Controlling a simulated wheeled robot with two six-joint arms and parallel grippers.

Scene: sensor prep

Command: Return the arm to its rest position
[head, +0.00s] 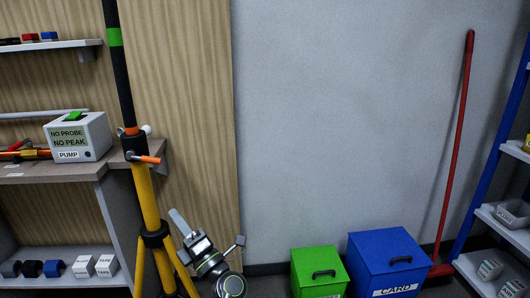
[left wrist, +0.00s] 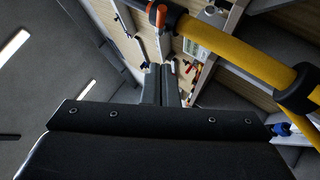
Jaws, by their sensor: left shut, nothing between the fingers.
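My left gripper (head: 175,214) is low in the head view, in front of the wooden panel and just right of the yellow tripod's legs. Its grey fingers are together and point up and to the left, with nothing between them. The shut fingers (left wrist: 161,72) also show in the left wrist view, above the dark gripper body. My left wrist shows below the fingers in the head view; the rest of the arm is out of frame. My right gripper is in neither view.
The yellow tripod (head: 145,200) with its black pole stands close to my left gripper. A shelf with a pump box (head: 95,143) is further left. A green bin (head: 318,264), a blue card bin (head: 385,255) and a red broom (head: 459,130) stand along the wall at right.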

